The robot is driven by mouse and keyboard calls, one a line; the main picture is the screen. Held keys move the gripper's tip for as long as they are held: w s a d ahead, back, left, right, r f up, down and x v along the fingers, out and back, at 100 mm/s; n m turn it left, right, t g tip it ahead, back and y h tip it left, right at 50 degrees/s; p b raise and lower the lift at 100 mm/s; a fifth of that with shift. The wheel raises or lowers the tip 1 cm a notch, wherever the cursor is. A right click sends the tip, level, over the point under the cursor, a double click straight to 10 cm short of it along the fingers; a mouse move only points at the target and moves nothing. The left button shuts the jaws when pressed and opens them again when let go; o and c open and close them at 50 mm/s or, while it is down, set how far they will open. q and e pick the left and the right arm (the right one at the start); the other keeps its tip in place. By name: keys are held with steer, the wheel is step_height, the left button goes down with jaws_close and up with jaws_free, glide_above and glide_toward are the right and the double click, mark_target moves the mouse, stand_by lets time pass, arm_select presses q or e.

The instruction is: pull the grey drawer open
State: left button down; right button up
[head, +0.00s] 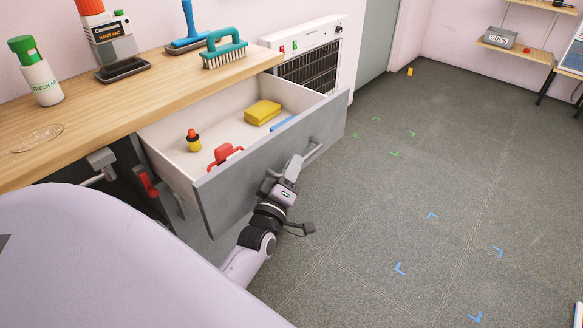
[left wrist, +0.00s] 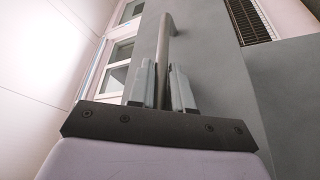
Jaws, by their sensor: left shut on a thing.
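The grey drawer (head: 232,188) stands well out from under the wooden counter, and its white inside shows in the head view. Its grey bar handle (head: 314,150) is on the front face. My left gripper (head: 293,167) is shut on the handle from outside the drawer. In the left wrist view, the handle (left wrist: 164,42) runs down between the two fingers of the left gripper (left wrist: 162,88). The part of the handle between the fingers is partly hidden. My right gripper is not in view.
The drawer holds a yellow sponge (head: 263,112), a small bottle (head: 193,141), a red object (head: 224,155) and a partly hidden blue object.

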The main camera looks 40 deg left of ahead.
arm_select(q)
steer(key=c, duration=1.4)
jaws_free()
steer(key=shift+w, duration=0.1)
steer(key=v, duration=0.7)
